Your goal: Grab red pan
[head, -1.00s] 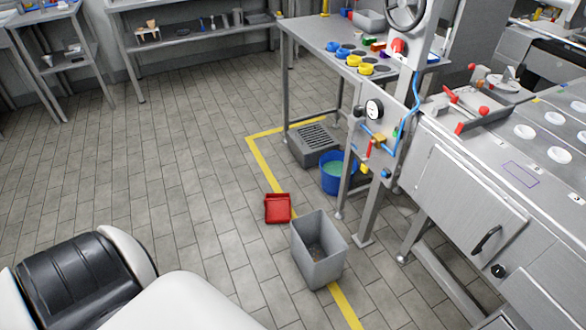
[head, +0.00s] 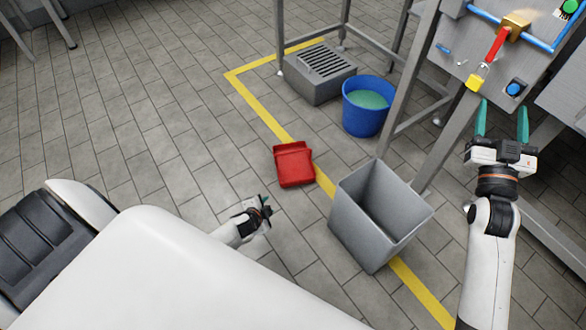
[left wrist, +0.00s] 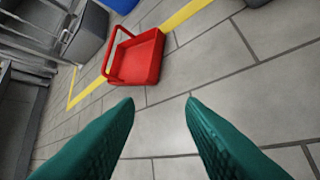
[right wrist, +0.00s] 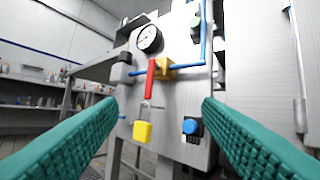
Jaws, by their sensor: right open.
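The red pan (head: 294,166) lies on the tiled floor beside the yellow line, left of a grey bin. In the left wrist view the red pan (left wrist: 136,62) shows as a shallow open tray with a raised handle frame on its left side. My left gripper (head: 266,206) is low over the floor, in front of the pan and apart from it. Its green fingers (left wrist: 160,105) are spread with nothing between them. My right gripper (head: 502,120) is raised at the right, open and empty, facing the panel with the yellow padlock (right wrist: 142,131).
The grey open bin (head: 378,215) stands right of the pan. A blue bucket (head: 366,108) with green contents and a grey grated box (head: 318,75) stand behind. Metal legs and the valve panel (head: 470,50) are at the right. Floor left of the pan is clear.

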